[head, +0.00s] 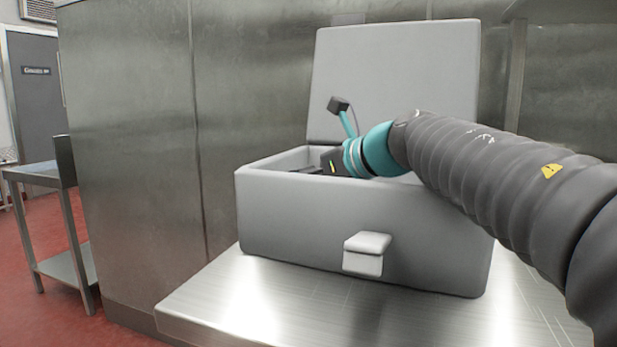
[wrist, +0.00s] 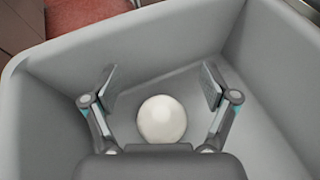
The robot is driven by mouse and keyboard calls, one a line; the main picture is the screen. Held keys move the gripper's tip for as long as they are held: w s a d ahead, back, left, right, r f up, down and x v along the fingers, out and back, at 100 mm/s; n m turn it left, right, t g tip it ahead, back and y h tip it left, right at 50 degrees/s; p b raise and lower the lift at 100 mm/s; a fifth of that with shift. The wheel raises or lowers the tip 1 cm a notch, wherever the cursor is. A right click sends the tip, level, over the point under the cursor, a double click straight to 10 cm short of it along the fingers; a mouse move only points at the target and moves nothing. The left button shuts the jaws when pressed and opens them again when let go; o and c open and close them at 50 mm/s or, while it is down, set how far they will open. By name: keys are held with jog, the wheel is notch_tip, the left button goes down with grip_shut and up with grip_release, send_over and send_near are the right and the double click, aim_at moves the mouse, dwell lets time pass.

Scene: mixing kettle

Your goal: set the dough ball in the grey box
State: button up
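The grey box (head: 300,222) stands on a steel table with its lid (head: 400,75) raised at the back. My arm reaches over the box's right side, and my gripper is down inside it, its fingers mostly hidden by the front wall in the head view. In the wrist view my gripper (wrist: 157,87) is open, with its two fingers wide apart. The dough ball (wrist: 161,119), pale and round, lies inside the box between and below the fingers. Neither finger touches it. The ball is hidden in the head view.
The steel table (head: 250,295) has bare room in front and to the left of the box. A steel wall (head: 130,130) stands behind. A small steel cart (head: 55,220) stands on the red floor at the far left. The box's walls surround my gripper closely.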

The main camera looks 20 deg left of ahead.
jog(key=shift+r, duration=0.4)
jog(key=v, duration=1.2)
jog(key=shift+r, duration=0.2)
